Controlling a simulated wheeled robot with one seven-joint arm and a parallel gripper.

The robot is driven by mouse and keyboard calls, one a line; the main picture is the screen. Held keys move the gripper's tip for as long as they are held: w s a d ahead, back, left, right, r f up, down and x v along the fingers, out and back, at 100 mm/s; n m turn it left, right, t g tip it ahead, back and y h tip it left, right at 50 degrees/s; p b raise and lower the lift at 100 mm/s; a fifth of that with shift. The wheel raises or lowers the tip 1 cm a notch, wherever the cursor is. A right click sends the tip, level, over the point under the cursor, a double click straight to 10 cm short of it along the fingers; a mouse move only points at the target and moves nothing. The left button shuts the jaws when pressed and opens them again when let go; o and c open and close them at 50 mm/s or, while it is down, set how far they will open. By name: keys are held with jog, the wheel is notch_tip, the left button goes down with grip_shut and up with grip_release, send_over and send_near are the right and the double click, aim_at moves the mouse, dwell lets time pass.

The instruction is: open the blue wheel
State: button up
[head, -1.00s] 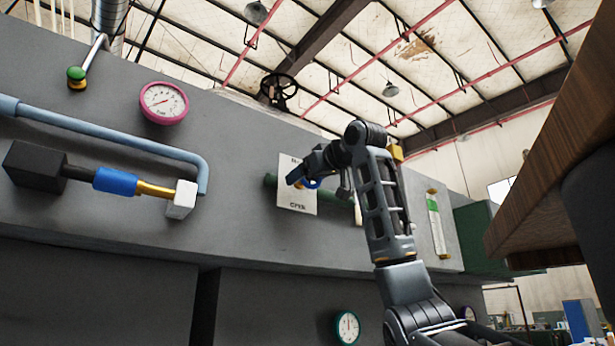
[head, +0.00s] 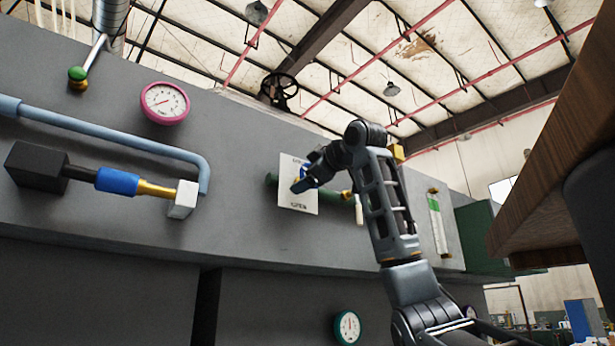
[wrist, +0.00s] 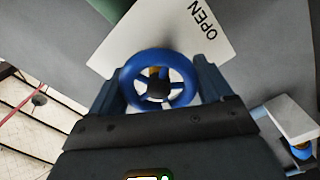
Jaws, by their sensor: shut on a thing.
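The blue wheel (wrist: 128,76) is a small round handwheel with spokes, in front of a white plate (wrist: 172,28) that reads OPEN in the wrist view. My gripper (wrist: 158,82) is shut on the wheel, with one finger on each side of its rim. In the head view the white plate (head: 296,203) is on the grey panel, with lettering at its top and bottom; the bottom word looks like OPEN. My gripper (head: 303,184) is in front of the plate and hides most of the wheel there.
A dark green pipe (head: 328,194) runs behind the plate. To the left are a pink gauge (head: 165,103), a pale blue pipe (head: 110,137) and a blue-collared rod (head: 117,181). A wooden edge (head: 545,160) overhangs at the right.

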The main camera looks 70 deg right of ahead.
dwell(0.4)
jog(key=o, duration=1)
jog(key=shift+c, duration=0.2)
jog(key=b+v, duration=0.2)
jog(key=v, duration=0.5)
jog(key=shift+s+a+b, duration=0.25)
jog(key=shift+s+b, duration=0.05)
jog(key=shift+b, duration=0.05)
